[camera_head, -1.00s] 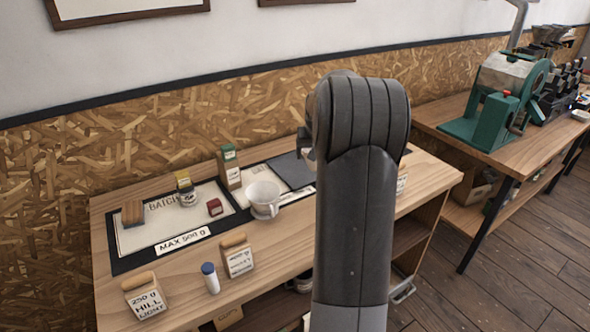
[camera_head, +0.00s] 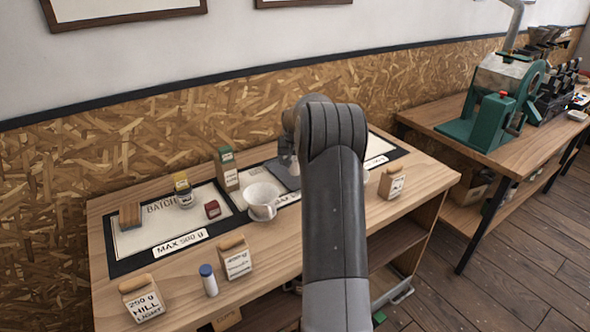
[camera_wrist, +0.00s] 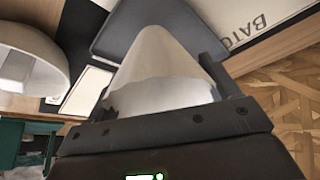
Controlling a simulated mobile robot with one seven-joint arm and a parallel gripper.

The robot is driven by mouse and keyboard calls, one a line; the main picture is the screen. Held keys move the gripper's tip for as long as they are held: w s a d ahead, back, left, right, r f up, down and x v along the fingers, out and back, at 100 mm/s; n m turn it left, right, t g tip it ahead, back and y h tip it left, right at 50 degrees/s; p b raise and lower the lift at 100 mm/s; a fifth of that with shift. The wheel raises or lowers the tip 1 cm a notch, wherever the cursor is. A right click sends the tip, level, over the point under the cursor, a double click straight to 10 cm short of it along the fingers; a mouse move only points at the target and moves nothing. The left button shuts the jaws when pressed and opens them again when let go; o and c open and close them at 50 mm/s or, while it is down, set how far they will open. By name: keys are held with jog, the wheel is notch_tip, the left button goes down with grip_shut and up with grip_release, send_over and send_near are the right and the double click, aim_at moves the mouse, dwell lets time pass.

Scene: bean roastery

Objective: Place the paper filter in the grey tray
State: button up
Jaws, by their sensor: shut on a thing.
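My gripper (camera_wrist: 163,90) is shut on the white cone-shaped paper filter (camera_wrist: 165,65) in the wrist view, with a finger on each side of it. The grey tray (camera_wrist: 112,38) shows behind the filter in that view. In the head view the grey tray (camera_head: 281,179) lies on the bench behind the white cup-like dripper, partly covered by my arm. My gripper is over or near the tray there, mostly hidden by my arm, so I cannot tell its height or whether the filter touches the tray.
The white dripper (camera_head: 262,200) stands just in front of the tray; it also shows in the wrist view (camera_wrist: 28,62). A green-topped bag (camera_head: 228,170) stands left of the tray. A bag (camera_head: 391,183) stands at the right. A BATCH mat (camera_head: 153,232) holds several small items.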

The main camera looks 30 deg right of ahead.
aim_at(295, 169)
jog(key=shift+f, duration=2)
jog(key=shift+f, duration=0.1)
jog(key=o, duration=0.9)
jog(key=v, duration=1.2)
jog(key=s+a+r+n, duration=0.2)
jog(key=s+a+r, duration=0.5)
jog(key=a, duration=0.4)
jog(key=s+a+r+n, duration=0.1)
jog(key=s+a+r, duration=0.5)
jog(key=s+a, duration=0.35)
jog(key=s+a+f+n+y, duration=0.1)
jog(key=s+a, duration=0.3)
jog(key=s, duration=0.3)
jog(key=s+a+f+n+t, duration=0.1)
jog(key=s+a, duration=0.3)
jog(key=s, duration=0.3)
jog(key=s+a+f+n+y, duration=0.1)
jog(key=s+a+f, duration=0.1)
jog(key=s+a, duration=0.2)
jog(key=shift+s+a+t+y, duration=0.15)
jog(key=shift+s+t+y, duration=0.15)
jog(key=shift+s, duration=1.45)
